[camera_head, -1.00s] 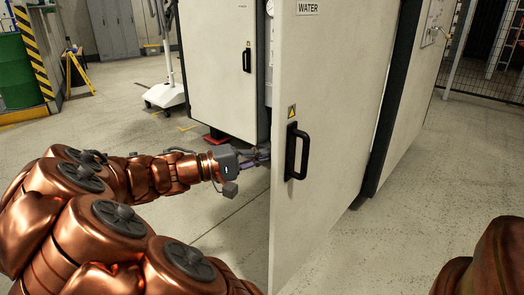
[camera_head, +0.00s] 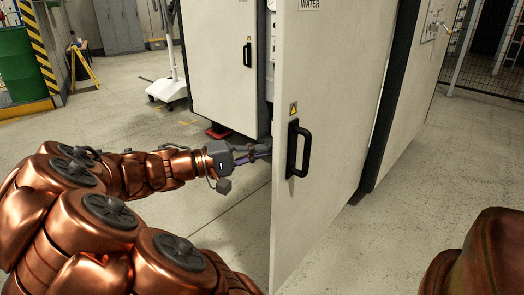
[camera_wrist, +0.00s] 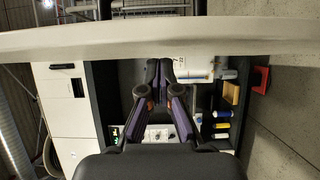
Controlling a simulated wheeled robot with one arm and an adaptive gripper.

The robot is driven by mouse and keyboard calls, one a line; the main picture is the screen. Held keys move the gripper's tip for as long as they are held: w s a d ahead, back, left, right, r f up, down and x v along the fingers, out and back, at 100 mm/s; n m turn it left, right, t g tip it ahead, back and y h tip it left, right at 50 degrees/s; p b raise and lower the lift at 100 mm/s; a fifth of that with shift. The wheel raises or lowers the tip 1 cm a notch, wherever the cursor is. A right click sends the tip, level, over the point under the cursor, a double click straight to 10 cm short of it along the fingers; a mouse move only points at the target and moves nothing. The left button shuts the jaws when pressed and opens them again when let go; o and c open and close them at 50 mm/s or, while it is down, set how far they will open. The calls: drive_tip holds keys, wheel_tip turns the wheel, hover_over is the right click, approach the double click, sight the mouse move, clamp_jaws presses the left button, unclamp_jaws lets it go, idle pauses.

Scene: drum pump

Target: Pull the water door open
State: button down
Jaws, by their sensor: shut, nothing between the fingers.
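The water door (camera_head: 335,120) is a tall cream panel with a "WATER" label at its top. It stands ajar, swung out from its cabinet, with its free edge toward me. A black handle (camera_head: 298,150) is on its outer face. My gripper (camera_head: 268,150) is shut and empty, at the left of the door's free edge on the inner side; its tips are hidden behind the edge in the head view. In the wrist view my gripper (camera_wrist: 164,68) points into the open cabinet, and the door's edge (camera_wrist: 160,36) crosses the top. I cannot tell whether gripper and door touch.
A second cream cabinet door (camera_head: 222,65) with a black handle stands at the left. A white wheeled stand (camera_head: 170,88), a green drum (camera_head: 15,65) and a yellow stand (camera_head: 82,65) are further left. The floor right of the door is clear.

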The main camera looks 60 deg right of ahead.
drive_tip(key=p+v, duration=0.3)
drive_tip(key=v, duration=0.8)
drive_tip(key=s+a+r+n+t+y+p, duration=0.2)
drive_tip(key=s+a+r+t+y+p, duration=0.55)
drive_tip(key=p, duration=0.95)
drive_tip(key=a+r+n+t+y+p, duration=0.1)
drive_tip(key=a+r+n+y+p, duration=0.1)
drive_tip(key=a+r+p, duration=0.6)
drive_tip(key=a+r+n+t+y+p, duration=0.2)
drive_tip(key=a+r+p, duration=0.6)
drive_tip(key=a+p, duration=0.4)
drive_tip(key=n+y, duration=0.1)
drive_tip(key=n, duration=0.1)
drive_tip(key=shift+s+a+n, duration=0.35)
drive_tip(key=shift+n, duration=0.05)
